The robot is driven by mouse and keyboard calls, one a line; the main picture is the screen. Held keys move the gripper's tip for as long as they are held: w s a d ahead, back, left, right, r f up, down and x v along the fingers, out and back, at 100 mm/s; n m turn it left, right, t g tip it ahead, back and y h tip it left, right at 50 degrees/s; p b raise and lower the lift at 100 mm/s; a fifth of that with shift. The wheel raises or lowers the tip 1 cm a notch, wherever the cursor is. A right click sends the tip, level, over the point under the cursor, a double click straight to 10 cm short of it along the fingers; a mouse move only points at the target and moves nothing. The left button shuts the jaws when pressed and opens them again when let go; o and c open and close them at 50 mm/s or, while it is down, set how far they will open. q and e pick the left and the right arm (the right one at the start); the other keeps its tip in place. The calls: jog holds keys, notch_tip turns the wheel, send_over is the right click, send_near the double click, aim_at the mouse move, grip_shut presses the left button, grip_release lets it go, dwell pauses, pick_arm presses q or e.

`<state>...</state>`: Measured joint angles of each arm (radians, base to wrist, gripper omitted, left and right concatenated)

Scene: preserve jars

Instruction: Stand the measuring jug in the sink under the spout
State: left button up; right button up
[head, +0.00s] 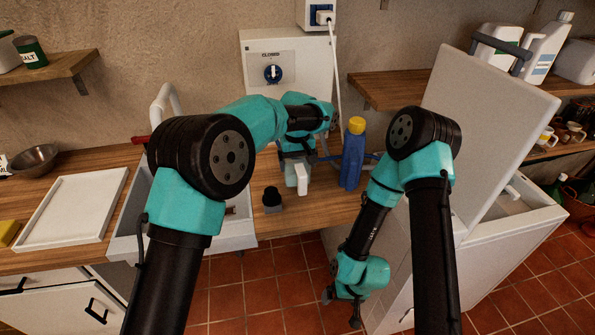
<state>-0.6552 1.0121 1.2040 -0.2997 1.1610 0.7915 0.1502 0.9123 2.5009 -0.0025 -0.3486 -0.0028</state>
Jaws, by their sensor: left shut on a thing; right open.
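A pale, upright piece that looks like the measuring jug (302,180) is at my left gripper (295,158), over the wooden counter. My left gripper is shut on it, and the gripper and wrist hide much of it. I cannot tell whether its base touches the counter. The white sink (128,237) is to the left, largely hidden behind my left arm. A white curved spout (163,98) rises at the back of the sink, its outlet hidden. My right gripper (342,306) is open and empty, pointing down low in front of the counter.
A blue bottle with a yellow cap (352,152) stands just right of the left gripper. A small dark object (272,198) sits near the counter's front edge. A white tray (72,208) lies left of the sink. A white chest with its lid raised (490,120) stands right.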

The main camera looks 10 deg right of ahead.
pick_arm(q)
jog(key=shift+f, duration=1.75)
jog(key=shift+f, duration=0.1)
jog(key=o, duration=1.2)
notch_tip(320, 180, up, 12)
jog(key=shift+r, duration=0.1)
